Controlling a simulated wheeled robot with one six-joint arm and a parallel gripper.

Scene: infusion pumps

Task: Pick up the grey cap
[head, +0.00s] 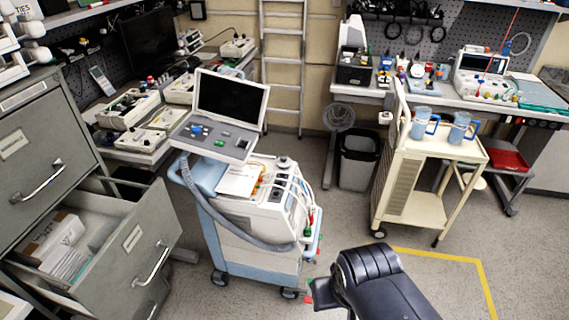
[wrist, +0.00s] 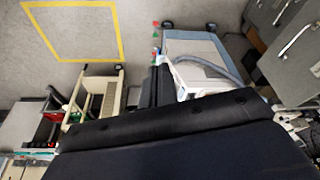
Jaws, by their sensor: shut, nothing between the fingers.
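Several small parts lie in the shallow tray (head: 236,153) in front of the dark screen on the white and blue pump cart (head: 262,220). Blue, green and greyish ones show in the head view, but they are too small for me to tell which is the grey cap. My gripper (wrist: 157,84) shows as dark fingers close together in the wrist view, shut and empty. It is low, in front of and to the right of the cart, well away from the tray. No cap can be made out in the wrist view.
An open drawer (head: 65,245) of the grey cabinet juts out at left. A cream trolley (head: 415,207) with two blue jugs stands at right, and a dark bin (head: 357,160) behind. A grey hose (head: 215,212) curves along the cart. Floor inside the yellow line is clear.

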